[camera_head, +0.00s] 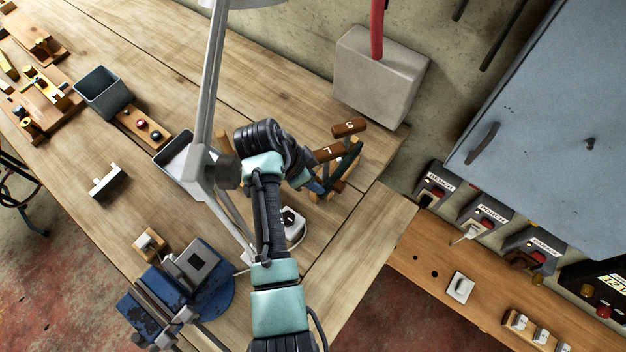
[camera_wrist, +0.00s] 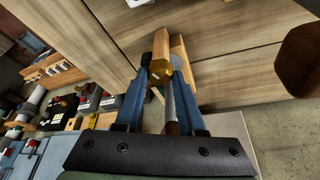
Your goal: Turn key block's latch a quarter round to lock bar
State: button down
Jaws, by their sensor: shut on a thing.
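The key block (camera_head: 325,194) is a small wooden stand at the table's right end. Two dark, brown-handled keys stand at it: the L key (camera_head: 330,152) and the S key (camera_head: 349,128). My gripper (camera_head: 316,188) is low beside the block, partly hidden by my arm. In the wrist view my gripper (camera_wrist: 162,76) has its blue fingers on either side of a short wooden piece, which looks like the latch (camera_wrist: 160,52). A grey rod (camera_wrist: 170,100) runs between the fingers, with a brown end near the palm. I cannot make out the bar or the latch's angle.
A grey box (camera_head: 378,78) with a red pipe stands behind the block. A lamp arm (camera_head: 208,90) crosses left of my arm. A blue vise (camera_head: 180,290) is at the front. Labelled switch boxes (camera_head: 482,213) line the right-hand shelf.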

jog(key=shift+w+m+g+b, duration=0.15)
jog(key=shift+m+g+b, duration=0.15)
jog(key=shift+m+b, duration=0.5)
jog(key=shift+m, duration=0.3)
jog(key=c, duration=0.5)
grip_release()
jog(key=shift+p, duration=0.35)
